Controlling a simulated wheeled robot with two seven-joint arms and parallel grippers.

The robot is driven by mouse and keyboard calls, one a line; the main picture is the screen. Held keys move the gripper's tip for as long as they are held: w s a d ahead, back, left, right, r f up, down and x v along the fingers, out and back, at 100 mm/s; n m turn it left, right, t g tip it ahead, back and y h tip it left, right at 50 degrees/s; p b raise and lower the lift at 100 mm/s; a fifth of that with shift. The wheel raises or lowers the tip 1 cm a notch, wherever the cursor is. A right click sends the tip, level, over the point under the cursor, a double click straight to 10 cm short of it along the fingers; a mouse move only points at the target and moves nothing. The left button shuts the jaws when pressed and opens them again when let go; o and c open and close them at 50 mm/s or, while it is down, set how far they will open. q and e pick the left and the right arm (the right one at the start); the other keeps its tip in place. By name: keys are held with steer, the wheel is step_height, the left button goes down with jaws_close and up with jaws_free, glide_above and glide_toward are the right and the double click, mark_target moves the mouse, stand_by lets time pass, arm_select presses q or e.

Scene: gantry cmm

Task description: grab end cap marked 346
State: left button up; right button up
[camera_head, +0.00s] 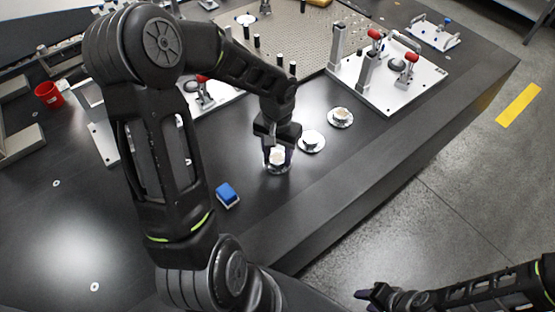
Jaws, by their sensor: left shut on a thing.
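Three small round metallic end caps stand in a slanting row near the front edge of the dark table. My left gripper (278,158) points down and is shut on the nearest end cap (277,166), at or just above the table. The middle end cap (312,141) and the far end cap (341,117) stand free to the right. The markings on the caps are too small to read. My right gripper (372,293) is low at the bottom right, off the table; its jaw opening is unclear.
A blue block (228,195) lies left of the held cap. A fixture plate (390,82) with red-handled clamps stands behind the caps. A red cup (48,95) is at the far left. The table's front edge drops to the floor on the right.

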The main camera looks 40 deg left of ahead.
mark_target(278, 157)
arm_select(q)
jaws_close()
steer(key=shift+r, duration=0.1)
steer(key=shift+r, duration=0.3)
step_height(278, 157, up, 9)
steer(key=shift+r, duration=0.15)
